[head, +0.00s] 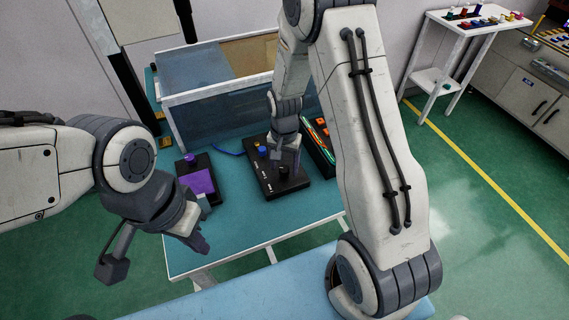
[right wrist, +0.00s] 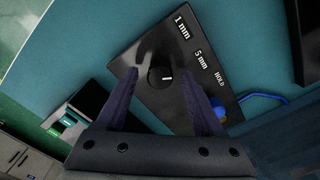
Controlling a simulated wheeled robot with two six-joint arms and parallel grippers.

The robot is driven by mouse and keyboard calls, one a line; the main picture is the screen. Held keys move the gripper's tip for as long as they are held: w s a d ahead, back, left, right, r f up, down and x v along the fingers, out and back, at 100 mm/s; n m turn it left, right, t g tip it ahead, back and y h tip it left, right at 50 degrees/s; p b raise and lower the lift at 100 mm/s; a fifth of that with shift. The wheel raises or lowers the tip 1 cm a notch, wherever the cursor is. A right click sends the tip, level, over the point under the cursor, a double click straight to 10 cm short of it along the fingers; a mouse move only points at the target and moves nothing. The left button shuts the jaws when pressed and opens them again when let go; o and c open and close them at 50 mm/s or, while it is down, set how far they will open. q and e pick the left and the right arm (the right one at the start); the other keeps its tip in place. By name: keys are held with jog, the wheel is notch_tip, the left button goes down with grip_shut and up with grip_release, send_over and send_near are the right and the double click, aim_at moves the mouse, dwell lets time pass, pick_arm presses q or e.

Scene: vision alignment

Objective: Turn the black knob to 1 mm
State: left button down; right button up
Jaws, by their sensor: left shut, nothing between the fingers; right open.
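The black knob (right wrist: 160,77) sits on a black control box (right wrist: 150,50) with white labels 1 mm, 5 mm and HOLD. Its white mark points right in the right wrist view, toward the HOLD side rather than the 1 mm label. My right gripper (right wrist: 160,80) is open, with one finger on each side of the knob and visible gaps; I cannot tell its height over the box. In the head view the box (head: 262,184) stands on the teal table under my right gripper (head: 288,158). My left gripper (head: 203,246) is shut and empty by the table's front left edge.
A black box with a purple panel (head: 203,182) and purple knob (head: 190,160) stands left of the control box. A dark tray of coloured parts (head: 319,147) stands close on its right. A blue cable (head: 229,152) lies behind. The table's front (head: 262,222) is clear.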

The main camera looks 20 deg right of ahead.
grip_shut()
jog(key=shift+n, duration=0.4)
jog(key=n, duration=0.5)
jog(key=shift+n+p, duration=0.3)
jog(key=shift+p, duration=0.05)
jog(key=n, duration=0.5)
jog(key=shift+w+n, duration=0.1)
jog(key=shift+n, duration=0.3)
grip_release()
